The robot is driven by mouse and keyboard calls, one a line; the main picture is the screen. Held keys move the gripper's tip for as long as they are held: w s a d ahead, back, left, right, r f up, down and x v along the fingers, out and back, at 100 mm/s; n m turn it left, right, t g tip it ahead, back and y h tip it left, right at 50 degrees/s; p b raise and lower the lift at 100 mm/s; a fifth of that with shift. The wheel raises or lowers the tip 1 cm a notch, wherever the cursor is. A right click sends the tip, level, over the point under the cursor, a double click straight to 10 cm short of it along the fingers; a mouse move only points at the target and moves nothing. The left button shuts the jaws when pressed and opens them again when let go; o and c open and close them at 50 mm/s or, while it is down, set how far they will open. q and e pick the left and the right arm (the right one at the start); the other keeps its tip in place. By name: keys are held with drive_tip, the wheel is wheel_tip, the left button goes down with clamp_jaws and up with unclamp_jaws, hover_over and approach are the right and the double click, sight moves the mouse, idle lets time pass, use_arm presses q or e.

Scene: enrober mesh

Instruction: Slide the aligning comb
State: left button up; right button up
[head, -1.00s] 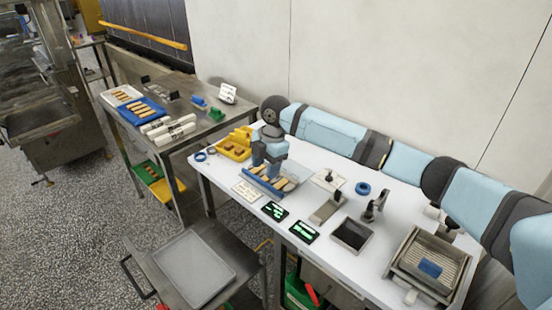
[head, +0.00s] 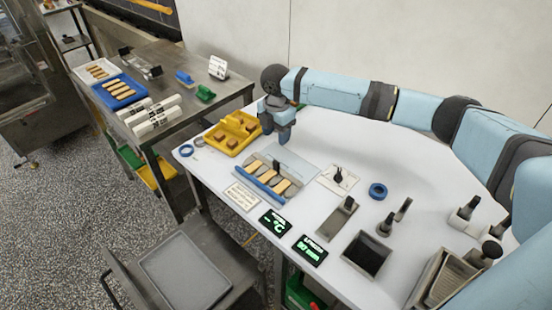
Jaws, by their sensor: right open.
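A board or mesh on the white table holds several tan bars (head: 275,168) lying between grey rounded pieces. A long blue strip (head: 262,187) runs along its front edge and looks like the aligning comb. A pale blue-grey plate (head: 292,163) lies behind the bars. My right gripper (head: 279,136) is open and points down behind and left of the bars, close to the yellow tray's right end. It appears empty and apart from the blue strip. My left gripper is out of view.
A yellow tray (head: 212,142) with brown pieces stands at the left of the white table. Two dark displays with green digits (head: 273,222), a white card, a scraper (head: 338,217), a blue ring (head: 377,190) and a dark square well (head: 366,254) lie around the board.

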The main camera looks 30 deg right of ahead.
sight(276, 162)
wheel_tip(276, 162, down, 12)
drive_tip(key=shift+f+p, duration=0.1)
drive_tip(key=shift+p, duration=0.35)
